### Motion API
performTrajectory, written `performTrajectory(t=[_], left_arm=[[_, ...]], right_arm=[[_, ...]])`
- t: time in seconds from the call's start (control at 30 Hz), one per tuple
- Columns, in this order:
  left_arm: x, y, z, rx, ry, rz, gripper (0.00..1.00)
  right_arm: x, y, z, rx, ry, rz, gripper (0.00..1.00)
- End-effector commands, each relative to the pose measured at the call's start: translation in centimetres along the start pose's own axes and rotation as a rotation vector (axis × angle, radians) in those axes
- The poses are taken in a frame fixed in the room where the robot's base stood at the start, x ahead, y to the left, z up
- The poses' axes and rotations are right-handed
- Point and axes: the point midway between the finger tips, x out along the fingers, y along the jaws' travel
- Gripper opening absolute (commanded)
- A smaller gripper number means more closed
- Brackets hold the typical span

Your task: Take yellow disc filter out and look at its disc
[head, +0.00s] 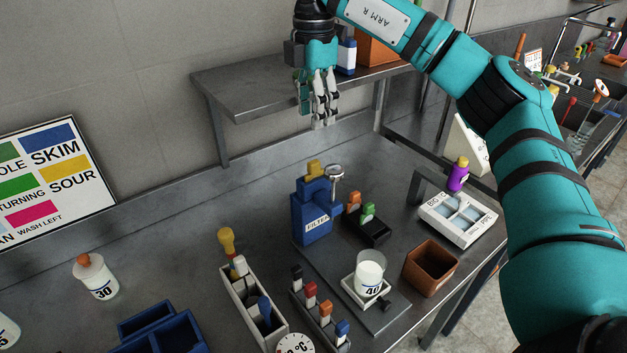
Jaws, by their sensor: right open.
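A blue block labelled FILTER (312,219) stands upright on the steel bench. A yellow piece (314,167) sticks up from its top; it looks like the yellow disc filter's handle, and no disc shows on it. A round metal piece on a stem (335,172) stands at the block's right. My right gripper (322,122) hangs fingers down, open and empty, above the block in the picture and apart from it, in front of the wall shelf. My left gripper is out of view.
A steel shelf (240,88) juts from the wall by my right gripper. A white rack (250,304), a cup marked 40 (370,272), a brown pot (431,268) and a white tray (458,219) stand around the block.

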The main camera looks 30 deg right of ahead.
Motion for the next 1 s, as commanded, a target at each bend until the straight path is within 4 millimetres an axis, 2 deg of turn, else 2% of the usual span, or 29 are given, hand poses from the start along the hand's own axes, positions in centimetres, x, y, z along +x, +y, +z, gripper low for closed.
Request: performTrajectory(t=[0.2,0.3,0.57,0.83,1.0], left_arm=[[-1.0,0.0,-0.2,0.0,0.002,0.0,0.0],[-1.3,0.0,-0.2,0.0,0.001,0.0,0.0],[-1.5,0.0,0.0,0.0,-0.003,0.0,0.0],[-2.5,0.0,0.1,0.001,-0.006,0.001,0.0],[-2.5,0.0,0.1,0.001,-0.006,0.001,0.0]], right_arm=[[4.5,-0.1,0.1,0.001,-0.001,-0.003,0.43],[6.0,0.0,0.0,0.0,-0.001,-0.001,0.43],[7.9,-0.1,0.0,0.001,-0.001,-0.001,0.43],[12.0,-0.1,0.0,0.001,-0.001,-0.002,0.43],[13.0,0.0,0.0,0.001,-0.001,0.002,0.43]])
